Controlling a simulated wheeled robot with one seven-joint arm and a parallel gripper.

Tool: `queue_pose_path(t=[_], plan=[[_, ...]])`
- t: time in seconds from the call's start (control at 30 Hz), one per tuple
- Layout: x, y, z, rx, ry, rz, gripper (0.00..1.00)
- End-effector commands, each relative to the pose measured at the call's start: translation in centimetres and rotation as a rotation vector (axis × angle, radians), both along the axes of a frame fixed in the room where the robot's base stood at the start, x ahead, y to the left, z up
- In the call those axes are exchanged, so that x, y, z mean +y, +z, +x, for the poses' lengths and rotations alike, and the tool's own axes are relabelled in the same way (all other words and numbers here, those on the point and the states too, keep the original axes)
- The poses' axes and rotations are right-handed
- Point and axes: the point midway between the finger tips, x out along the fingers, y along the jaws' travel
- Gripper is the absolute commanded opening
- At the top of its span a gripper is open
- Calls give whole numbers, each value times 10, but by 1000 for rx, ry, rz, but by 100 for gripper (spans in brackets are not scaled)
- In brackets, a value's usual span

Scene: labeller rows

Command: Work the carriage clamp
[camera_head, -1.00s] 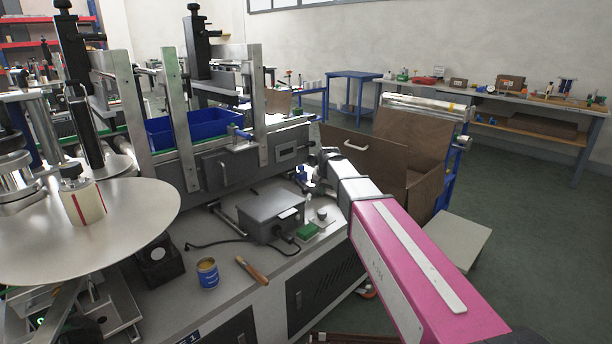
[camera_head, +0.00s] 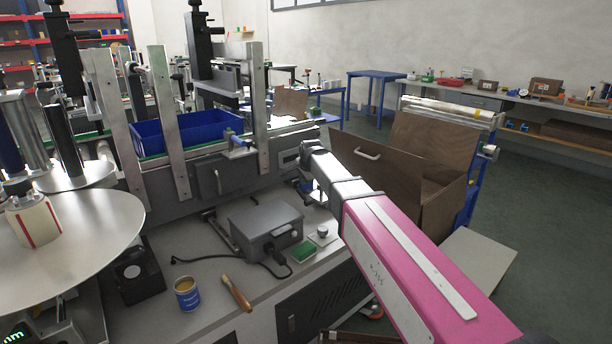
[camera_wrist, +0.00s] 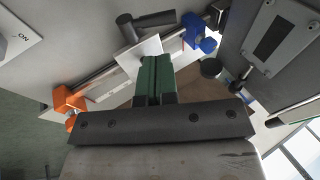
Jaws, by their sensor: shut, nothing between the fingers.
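In the wrist view my gripper (camera_wrist: 154,64) shows as two green fingers held together, with nothing between them. Just beyond the fingertips are a pale square plate (camera_wrist: 137,53) and a dark T-shaped handle (camera_wrist: 141,24), on or beside a metal rail (camera_wrist: 105,78); I cannot tell whether the fingers touch them. An orange block (camera_wrist: 68,100) is at the rail's left end and a blue block (camera_wrist: 198,34) is to the right. I cannot tell for sure which part is the carriage clamp. In the head view my pink and white arm hides most of this spot beside the labeller (camera_head: 217,178).
A round metal disc (camera_head: 75,235) is at left. A brown open box (camera_head: 420,175) stands behind my arm.

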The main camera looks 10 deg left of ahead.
Motion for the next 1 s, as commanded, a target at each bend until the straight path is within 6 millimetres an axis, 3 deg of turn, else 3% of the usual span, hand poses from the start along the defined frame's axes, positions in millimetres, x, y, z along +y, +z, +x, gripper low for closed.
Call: queue_pose_path(t=[0.3,0.5,1.0], plan=[[13,-51,27,1,1,-1,0],[16,-68,36,0,1,0,0],[18,-74,38,-1,1,0,0]])
